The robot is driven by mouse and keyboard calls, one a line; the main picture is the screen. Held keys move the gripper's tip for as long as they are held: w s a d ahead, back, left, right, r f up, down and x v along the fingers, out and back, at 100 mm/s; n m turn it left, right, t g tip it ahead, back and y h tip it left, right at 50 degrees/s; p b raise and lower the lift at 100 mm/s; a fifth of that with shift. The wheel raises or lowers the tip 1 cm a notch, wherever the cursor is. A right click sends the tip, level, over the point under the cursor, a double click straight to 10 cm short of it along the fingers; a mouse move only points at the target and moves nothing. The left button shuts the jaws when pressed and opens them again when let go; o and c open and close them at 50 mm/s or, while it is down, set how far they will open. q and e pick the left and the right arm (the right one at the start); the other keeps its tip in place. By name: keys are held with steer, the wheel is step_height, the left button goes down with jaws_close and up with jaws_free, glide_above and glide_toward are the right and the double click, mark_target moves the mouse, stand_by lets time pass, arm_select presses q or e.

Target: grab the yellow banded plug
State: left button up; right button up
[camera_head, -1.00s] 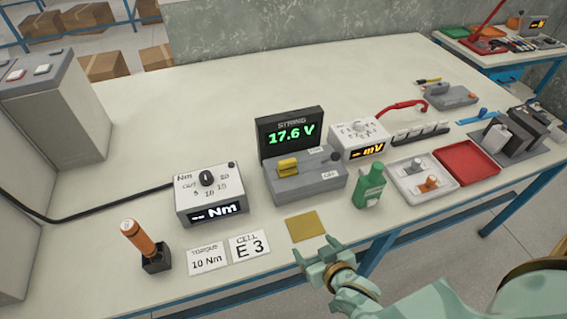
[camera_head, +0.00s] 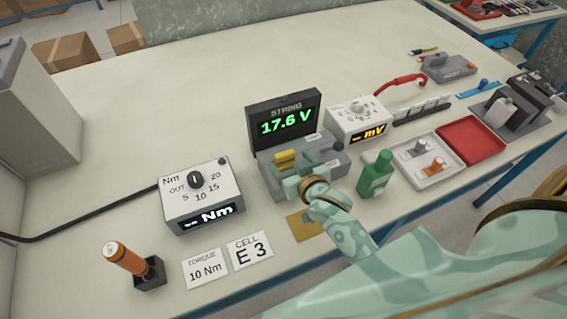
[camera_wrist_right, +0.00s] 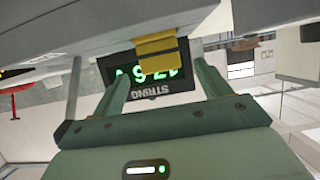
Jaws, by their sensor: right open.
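A yellow plug (camera_head: 285,157) sits on the grey switch box (camera_head: 325,168) below the STRING display, and in the wrist view the yellow plug (camera_wrist_right: 157,53) shows between and beyond my fingertips. My right gripper (camera_head: 294,180) is open and empty just in front of it, apart from it as far as I can see. The right gripper (camera_wrist_right: 161,65) has one finger on each side of the yellow block. My arm hides part of the box's front. My left gripper is not in view.
The STRING display (camera_head: 284,118) stands behind the plug. A torque meter (camera_head: 201,197) is to the left, a green bottle (camera_head: 375,174) to the right. A yellow pad (camera_head: 306,224) lies partly under my arm. White (camera_head: 398,184) and red (camera_head: 492,157) trays lie further right.

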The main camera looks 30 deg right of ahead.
mark_target(286, 157)
steer(key=shift+x, duration=0.85)
steer(key=b+x, duration=0.1)
steer(key=x, duration=0.4)
steer(key=shift+b, duration=0.4)
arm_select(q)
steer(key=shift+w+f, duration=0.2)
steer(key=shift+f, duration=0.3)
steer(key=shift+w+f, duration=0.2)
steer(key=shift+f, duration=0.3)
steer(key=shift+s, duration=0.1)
arm_select(e)
steer(key=c, duration=1.1)
